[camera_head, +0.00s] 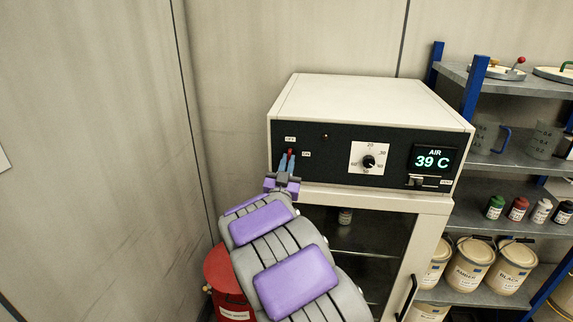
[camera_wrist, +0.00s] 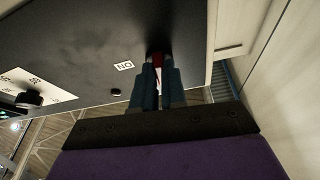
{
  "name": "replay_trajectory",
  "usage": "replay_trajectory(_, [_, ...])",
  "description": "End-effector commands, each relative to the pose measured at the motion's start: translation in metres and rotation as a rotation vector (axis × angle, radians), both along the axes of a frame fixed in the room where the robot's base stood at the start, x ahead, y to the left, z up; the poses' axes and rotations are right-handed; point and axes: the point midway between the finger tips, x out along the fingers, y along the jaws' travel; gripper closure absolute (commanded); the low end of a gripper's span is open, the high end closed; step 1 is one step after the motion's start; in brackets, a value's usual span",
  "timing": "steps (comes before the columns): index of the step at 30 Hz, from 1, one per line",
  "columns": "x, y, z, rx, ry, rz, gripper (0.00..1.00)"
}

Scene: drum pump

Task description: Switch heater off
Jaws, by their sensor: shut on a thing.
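The heater (camera_head: 375,105) is a cream cabinet with a black control panel. Its red power switch (camera_head: 291,151) sits at the left of the panel, between an OFF label (camera_head: 290,139) above and an ON label (camera_head: 306,154) to its right. My gripper (camera_head: 287,162) is at the switch with its blue fingers. In the wrist view the fingers (camera_wrist: 158,82) are shut on the red switch (camera_wrist: 158,60), and the ON label (camera_wrist: 124,66) is beside them. The fingers hide most of the switch, so I cannot tell its position. The display (camera_head: 433,159) reads AIR 39 C.
A dial (camera_head: 369,162) is in the middle of the panel. Below is a glass door with a black handle (camera_head: 406,297). A red drum (camera_head: 228,285) stands at the lower left. Shelves (camera_head: 500,161) with paint cans and small bottles are to the right. A bare wall is at the left.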

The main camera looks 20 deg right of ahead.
Motion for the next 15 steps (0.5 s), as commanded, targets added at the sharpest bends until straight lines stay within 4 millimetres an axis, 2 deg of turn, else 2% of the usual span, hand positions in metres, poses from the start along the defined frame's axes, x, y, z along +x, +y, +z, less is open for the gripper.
replay_trajectory(15, [0.0001,0.0005,0.0024,-0.11,0.069,0.004,1.0])
